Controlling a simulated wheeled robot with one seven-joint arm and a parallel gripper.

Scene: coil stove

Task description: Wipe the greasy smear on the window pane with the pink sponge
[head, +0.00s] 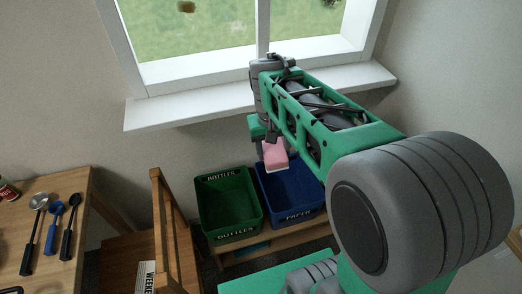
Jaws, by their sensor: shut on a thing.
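The pink sponge (275,156) is held below the window sill, in front of the blue bin. My gripper (271,138) is shut on the sponge; my forearm and wrist hide part of the gripper. The window pane (215,40) is at the top, split by a white upright bar. A brown smear (187,7) shows on the left pane near the top edge. Another dark patch (330,3) shows at the top of the right pane, cut off by the picture edge; I cannot tell whether it is on the glass.
A white sill (160,112) juts out under the window. A green bin (228,203) and a blue bin (290,190) stand on a low wooden bench. A wooden chair (163,230) stands left of them. Utensils (54,228) lie on a wooden table (14,240) at left.

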